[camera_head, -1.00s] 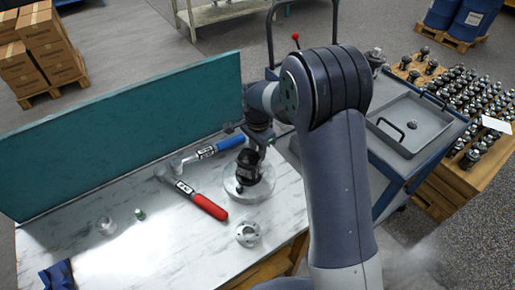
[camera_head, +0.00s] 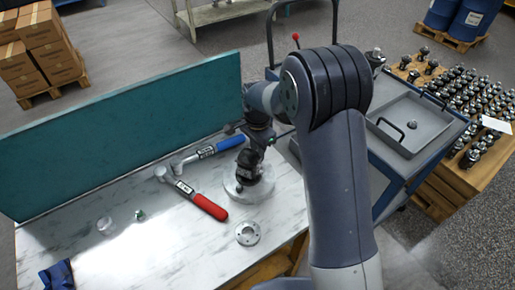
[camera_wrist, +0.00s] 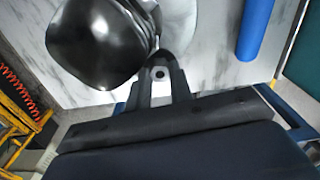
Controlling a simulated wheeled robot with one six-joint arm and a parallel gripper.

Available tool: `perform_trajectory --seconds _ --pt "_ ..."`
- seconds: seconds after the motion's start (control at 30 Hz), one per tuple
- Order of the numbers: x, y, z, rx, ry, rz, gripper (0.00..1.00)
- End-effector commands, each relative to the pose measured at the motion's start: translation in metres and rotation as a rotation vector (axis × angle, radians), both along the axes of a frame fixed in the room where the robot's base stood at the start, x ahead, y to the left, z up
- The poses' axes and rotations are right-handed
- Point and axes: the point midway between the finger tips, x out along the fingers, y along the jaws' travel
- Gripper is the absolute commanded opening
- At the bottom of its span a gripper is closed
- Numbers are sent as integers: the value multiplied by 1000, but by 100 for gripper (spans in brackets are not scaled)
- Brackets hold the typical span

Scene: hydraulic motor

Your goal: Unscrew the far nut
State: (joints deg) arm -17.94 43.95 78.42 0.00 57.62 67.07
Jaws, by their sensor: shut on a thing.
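The black hydraulic motor (camera_wrist: 100,42) stands on a round light metal base (camera_head: 236,192) on the bench. It fills the upper left of the wrist view. My gripper (camera_wrist: 161,68) is right beside the motor, low at its flange. Its fingers are closed together around a small part, which I take to be the far nut (camera_wrist: 160,73); little of it shows between the fingertips. In the head view my gripper (camera_head: 250,168) overlaps the motor, so the fingertips and the nut cannot be made out there.
A red-handled tool (camera_head: 205,205) and a blue-handled tool (camera_head: 215,150) lie left of the motor. A round metal flange (camera_head: 248,233) lies in front. A teal panel (camera_head: 120,140) borders the bench's back. A trolley (camera_head: 410,125) stands to the right.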

Motion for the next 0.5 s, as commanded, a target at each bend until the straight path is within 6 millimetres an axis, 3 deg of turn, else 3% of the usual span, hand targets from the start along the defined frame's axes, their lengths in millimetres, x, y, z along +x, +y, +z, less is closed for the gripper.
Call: perform_trajectory --seconds 0.3,0.5 --pt "0 0 1 0 0 344 0" --pt "0 0 1 0 0 453 0"
